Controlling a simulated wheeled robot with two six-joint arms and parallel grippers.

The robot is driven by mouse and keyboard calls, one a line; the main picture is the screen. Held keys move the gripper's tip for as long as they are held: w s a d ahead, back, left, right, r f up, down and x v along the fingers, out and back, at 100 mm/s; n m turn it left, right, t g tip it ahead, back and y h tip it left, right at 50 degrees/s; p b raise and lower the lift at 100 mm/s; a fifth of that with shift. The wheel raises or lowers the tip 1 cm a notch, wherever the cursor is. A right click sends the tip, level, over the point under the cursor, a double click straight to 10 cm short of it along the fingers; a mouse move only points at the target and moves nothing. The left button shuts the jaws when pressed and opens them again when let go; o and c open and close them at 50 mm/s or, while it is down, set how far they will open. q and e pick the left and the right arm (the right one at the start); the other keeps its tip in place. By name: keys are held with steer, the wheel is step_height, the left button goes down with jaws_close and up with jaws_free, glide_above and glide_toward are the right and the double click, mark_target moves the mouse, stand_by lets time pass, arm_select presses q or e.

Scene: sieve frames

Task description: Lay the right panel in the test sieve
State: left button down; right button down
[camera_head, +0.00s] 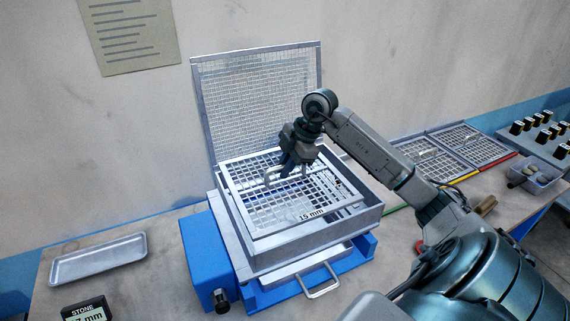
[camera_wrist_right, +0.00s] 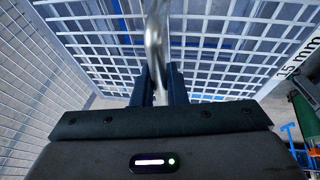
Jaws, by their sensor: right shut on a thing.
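The test sieve is a grey metal box (camera_head: 318,233) on a blue base (camera_head: 207,262). A white grid panel marked 15 mm (camera_head: 345,207) is at its open top, within or just above the rim; I cannot tell whether it rests. My right gripper (camera_head: 276,178) is shut on the panel's metal handle (camera_head: 268,178). In the right wrist view the fingers (camera_wrist_right: 160,88) close around the handle (camera_wrist_right: 155,40), with the panel's grid (camera_wrist_right: 230,60) beyond. My left gripper is not in view.
A mesh lid (camera_head: 255,95) stands upright behind the sieve. An empty metal tray (camera_head: 98,260) and a STONE sign (camera_head: 88,312) are at left.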

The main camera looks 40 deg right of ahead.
steer(key=shift+w+d+f+b, duration=0.1)
steer(key=shift+f+b, duration=0.35)
steer(key=shift+f, duration=0.45)
steer(key=shift+f+b, duration=0.9)
steer(key=shift+f, duration=0.45)
step_height(320, 180, down, 5)
steer(key=b, duration=0.3)
steer(key=shift+f, duration=0.2)
